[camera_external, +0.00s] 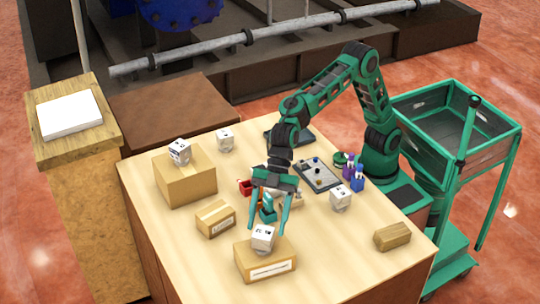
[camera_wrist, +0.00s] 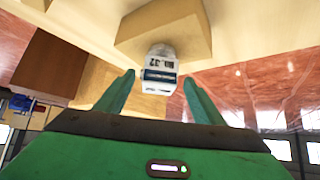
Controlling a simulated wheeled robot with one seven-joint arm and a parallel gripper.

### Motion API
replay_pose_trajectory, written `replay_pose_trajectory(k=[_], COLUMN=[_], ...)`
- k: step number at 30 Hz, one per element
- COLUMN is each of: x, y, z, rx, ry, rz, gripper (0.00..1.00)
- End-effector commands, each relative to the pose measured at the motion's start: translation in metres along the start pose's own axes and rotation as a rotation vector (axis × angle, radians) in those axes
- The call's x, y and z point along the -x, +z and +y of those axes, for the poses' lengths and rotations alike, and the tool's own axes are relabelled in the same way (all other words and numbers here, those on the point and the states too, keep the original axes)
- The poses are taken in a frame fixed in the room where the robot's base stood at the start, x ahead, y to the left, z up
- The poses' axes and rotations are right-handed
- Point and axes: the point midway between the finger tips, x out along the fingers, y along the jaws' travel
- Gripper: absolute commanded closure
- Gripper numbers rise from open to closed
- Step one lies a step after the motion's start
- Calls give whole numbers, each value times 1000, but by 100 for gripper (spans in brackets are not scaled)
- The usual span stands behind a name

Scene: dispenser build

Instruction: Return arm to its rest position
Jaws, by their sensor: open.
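My gripper (camera_external: 268,212) is a green two-finger gripper, open, over the front part of the table (camera_external: 340,265). In the wrist view its two fingertips (camera_wrist: 157,90) stand apart with nothing held between them. A white dispenser with printed markings (camera_external: 263,238) stands on a cardboard box (camera_external: 265,262) just in front of the gripper. In the wrist view this white dispenser (camera_wrist: 159,72) shows beyond and between the fingers, in front of the box (camera_wrist: 180,25). My arm arches over the table from its base at the right side.
A larger box (camera_external: 185,183) with a white item on top stands at the back left. A small box (camera_external: 215,218) is left of the gripper. A wooden block (camera_external: 392,236), a tray (camera_external: 318,174), bottles (camera_external: 357,180) and another white item (camera_external: 340,198) lie right.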

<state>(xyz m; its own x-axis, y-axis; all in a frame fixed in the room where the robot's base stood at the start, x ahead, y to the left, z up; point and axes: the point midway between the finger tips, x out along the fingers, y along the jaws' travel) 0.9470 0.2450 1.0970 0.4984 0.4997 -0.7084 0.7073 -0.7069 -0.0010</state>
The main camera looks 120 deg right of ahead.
Motion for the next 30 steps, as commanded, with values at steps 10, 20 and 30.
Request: replay_pose_trajectory(k=[10,20,30], x=[-54,-31,-30], y=[0,-20,-22], z=[0,0,0], rx=[1,0,0], ry=[1,1,1], rz=[1,1,1], gripper=[38,38,28])
